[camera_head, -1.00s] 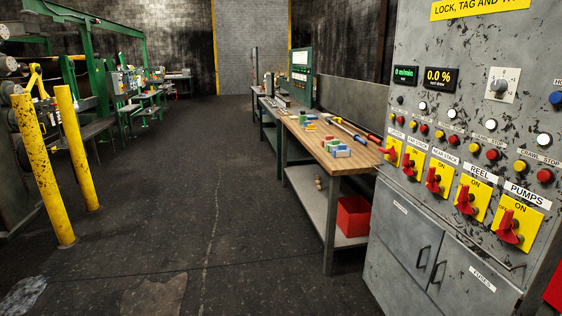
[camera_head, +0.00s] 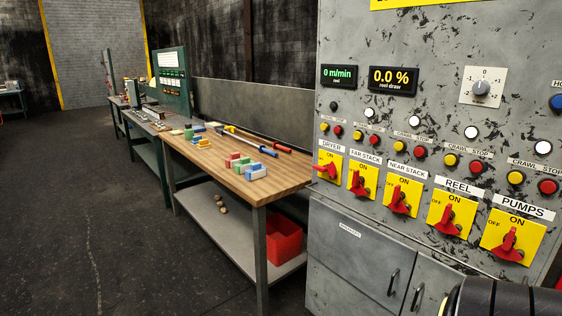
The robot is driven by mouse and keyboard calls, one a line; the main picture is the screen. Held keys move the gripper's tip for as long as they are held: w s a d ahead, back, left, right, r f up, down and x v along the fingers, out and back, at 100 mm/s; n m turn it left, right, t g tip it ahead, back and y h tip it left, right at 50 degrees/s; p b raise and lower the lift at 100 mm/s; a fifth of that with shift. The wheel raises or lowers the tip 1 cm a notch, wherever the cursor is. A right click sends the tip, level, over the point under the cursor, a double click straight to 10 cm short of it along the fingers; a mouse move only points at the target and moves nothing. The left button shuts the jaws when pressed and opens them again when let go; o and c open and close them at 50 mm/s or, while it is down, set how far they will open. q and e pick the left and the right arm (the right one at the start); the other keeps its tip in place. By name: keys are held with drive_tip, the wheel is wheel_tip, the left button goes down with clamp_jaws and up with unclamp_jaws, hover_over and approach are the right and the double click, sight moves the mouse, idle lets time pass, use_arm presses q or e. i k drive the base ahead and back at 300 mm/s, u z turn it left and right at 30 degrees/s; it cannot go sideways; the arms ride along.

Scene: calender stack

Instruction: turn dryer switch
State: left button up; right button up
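The dryer switch (camera_head: 327,170) is a red rotary handle on a yellow plate, under the DRYER label at the left end of a row on the grey control panel (camera_head: 345,110). Its handle points sideways to the left, while the other switch handles stand more upright. To its right are the far stack switch (camera_head: 359,183), the near stack switch (camera_head: 400,201), the reel switch (camera_head: 449,220) and the pumps switch (camera_head: 510,244). Neither gripper is clearly in view. A dark rounded part, seemingly of my own arm, shows at the bottom right corner, below the pumps switch.
A wooden-topped workbench (camera_head: 215,158) with coloured blocks and long-handled tools stands left of the panel. A red bin (camera_head: 283,240) sits on its lower shelf. Cabinet doors with handles are below the switches. The dark floor (camera_head: 60,220) at the left is clear.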

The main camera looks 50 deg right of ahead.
sight(331, 169)
drive_tip(key=z, duration=0.05)
drive_tip(key=i, duration=2)
drive_tip(key=z, duration=0.65)
drive_tip(key=i, duration=1.7)
drive_tip(key=z, duration=2.1)
drive_tip(key=i, duration=1)
drive_tip(key=z, duration=0.65)
